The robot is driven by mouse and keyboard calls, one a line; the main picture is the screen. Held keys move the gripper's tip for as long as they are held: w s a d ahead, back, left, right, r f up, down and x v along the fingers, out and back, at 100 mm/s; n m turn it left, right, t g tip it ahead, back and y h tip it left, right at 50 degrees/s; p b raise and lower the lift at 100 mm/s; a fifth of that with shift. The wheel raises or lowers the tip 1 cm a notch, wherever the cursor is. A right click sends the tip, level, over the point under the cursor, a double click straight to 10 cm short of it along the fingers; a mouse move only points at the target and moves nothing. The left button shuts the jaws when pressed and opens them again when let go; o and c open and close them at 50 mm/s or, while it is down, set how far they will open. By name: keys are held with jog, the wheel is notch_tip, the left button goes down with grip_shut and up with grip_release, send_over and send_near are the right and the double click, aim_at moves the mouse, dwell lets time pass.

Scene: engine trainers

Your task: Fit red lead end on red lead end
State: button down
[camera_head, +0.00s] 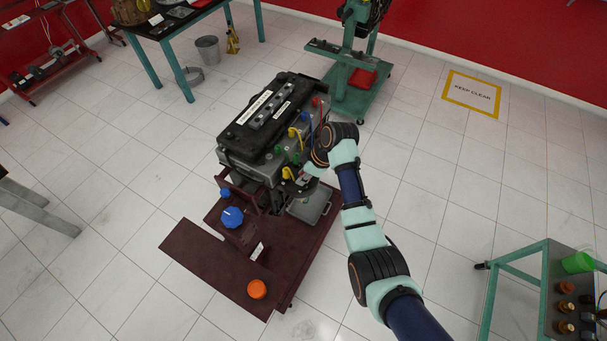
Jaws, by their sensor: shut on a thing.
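A large black and grey engine block (272,120) stands on a dark red trainer frame. Coloured lead ends line its right side; a red one (317,102) sits near the back right corner, with a red lead hanging below it. Yellow (292,131), green and blue ones stand nearer the front. My gripper (297,184) is low at the block's front right corner, close to a yellow part (288,173). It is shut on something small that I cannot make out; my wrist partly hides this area. I cannot tell a second red lead end apart.
A grey tray (312,205) lies below my gripper. A teal stand (358,95) is behind the block, and a teal cart (515,262) at lower right.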

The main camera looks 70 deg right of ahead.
jog(key=shift+f, duration=0.1)
dwell(0.3)
jog(key=shift+f+b, duration=0.35)
jog(key=shift+f, duration=0.15)
jog(key=shift+f, duration=0.3)
dwell(0.4)
jog(key=c, duration=0.9)
grip_release()
jog(key=shift+r, duration=0.1)
jog(key=v, duration=1.2)
